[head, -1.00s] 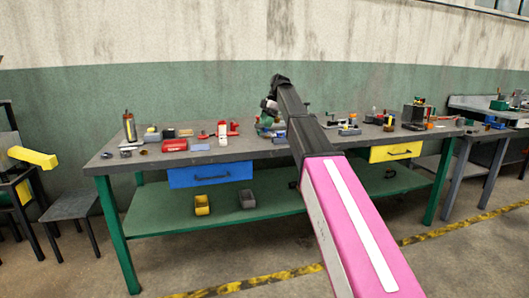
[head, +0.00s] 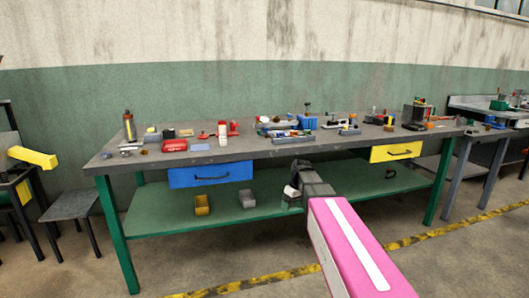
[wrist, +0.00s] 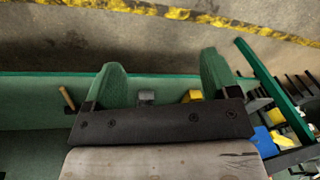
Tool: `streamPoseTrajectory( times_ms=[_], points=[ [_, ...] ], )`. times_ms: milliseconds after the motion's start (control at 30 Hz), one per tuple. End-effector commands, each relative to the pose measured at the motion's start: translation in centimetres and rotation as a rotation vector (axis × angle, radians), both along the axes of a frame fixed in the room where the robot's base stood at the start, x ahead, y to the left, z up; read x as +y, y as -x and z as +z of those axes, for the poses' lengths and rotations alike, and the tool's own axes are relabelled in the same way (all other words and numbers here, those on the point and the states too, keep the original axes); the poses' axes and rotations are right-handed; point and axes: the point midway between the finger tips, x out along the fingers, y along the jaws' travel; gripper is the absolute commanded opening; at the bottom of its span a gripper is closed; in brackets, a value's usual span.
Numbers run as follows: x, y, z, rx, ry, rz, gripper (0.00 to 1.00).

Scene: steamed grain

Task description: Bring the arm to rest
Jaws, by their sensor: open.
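My arm, with its pink link and dark forearm, reaches toward the workbench (head: 270,153). My gripper (head: 291,200) hangs in front of the bench, below the tabletop and against the green lower shelf in the head view. In the wrist view my gripper (wrist: 163,82) shows two green fingers spread wide apart, with nothing held between them. Its fingertips are small and partly hidden in the head view.
The bench top carries many small tools and parts. A yellow bin (head: 202,205) and a grey bin (head: 247,199) sit on the lower shelf (head: 160,215). A blue drawer (head: 211,174) and a yellow drawer (head: 397,151) hang under the top. A stool (head: 75,206) stands left.

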Motion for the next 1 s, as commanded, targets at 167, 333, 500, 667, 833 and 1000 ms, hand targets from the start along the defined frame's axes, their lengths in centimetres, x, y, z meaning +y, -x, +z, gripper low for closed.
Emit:
streamPoseTrajectory(
  times_ms=[167, 333, 500, 667, 833, 1000],
  points=[
    [-2.7, 7.2, -6.0, 0.027, 0.063, -0.246, 0.81],
    [-4.9, 13.0, -10.1, 0.037, 0.116, -0.462, 0.81],
    [-6.3, 16.9, -12.5, 0.036, 0.15, -0.615, 0.81],
    [-6.9, 18.3, -13.4, 0.033, 0.163, -0.678, 0.81],
    [-6.9, 18.3, -13.5, 0.031, 0.165, -0.687, 0.81],
    [-6.9, 18.3, -13.5, 0.033, 0.165, -0.686, 0.81]
  ],
)
